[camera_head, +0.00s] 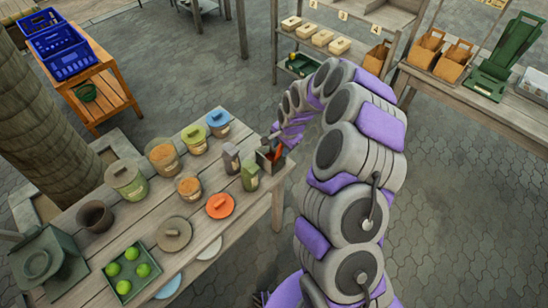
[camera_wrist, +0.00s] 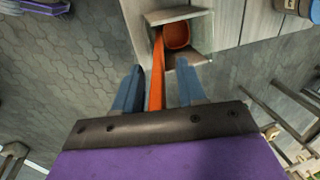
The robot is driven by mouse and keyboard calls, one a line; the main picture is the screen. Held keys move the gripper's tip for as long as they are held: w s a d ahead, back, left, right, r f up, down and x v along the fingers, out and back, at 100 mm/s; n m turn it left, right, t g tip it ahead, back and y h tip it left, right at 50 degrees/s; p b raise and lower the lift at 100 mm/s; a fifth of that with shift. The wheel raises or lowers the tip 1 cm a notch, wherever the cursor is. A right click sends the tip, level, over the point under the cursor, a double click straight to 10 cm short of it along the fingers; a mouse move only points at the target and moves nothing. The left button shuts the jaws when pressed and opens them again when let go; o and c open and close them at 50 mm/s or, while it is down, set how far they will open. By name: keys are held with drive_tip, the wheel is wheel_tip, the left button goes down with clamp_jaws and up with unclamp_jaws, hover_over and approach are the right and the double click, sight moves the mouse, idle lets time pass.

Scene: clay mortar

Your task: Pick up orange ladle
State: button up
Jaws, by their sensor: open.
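The orange ladle (camera_wrist: 177,36) stands in a small open box (camera_wrist: 207,22). In the wrist view its bowl shows at the box and its handle runs toward my wrist. My gripper (camera_wrist: 160,82) is open, with one blue-grey finger on each side of the handle. The left finger looks close to the handle; I cannot tell whether it touches. In the head view a bit of the ladle (camera_head: 278,152) shows at the box (camera_head: 264,160) on the table's right end. My gripper is small there and partly hidden by my arm.
The wooden table (camera_head: 232,240) holds several jars, a green bottle (camera_head: 250,176) beside the box, an orange lid (camera_head: 220,205) and a tray of green fruit (camera_head: 130,272). A shelf (camera_head: 350,47) and another table (camera_head: 480,105) stand behind. Paved floor lies between them.

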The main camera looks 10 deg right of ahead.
drive_tip(key=shift+f, duration=0.1)
drive_tip(key=shift+c, duration=0.2)
clamp_jaws()
idle(0.5)
drive_tip(key=v, duration=0.3)
drive_tip(key=w+a+p+v, duration=0.1)
drive_tip(key=v, duration=0.6)
drive_tip(key=shift+w+a+r+p, duration=0.2)
drive_tip(key=shift+w+p, duration=0.15)
drive_tip(key=shift+w, duration=0.05)
drive_tip(key=c, duration=0.5)
unclamp_jaws()
clamp_jaws()
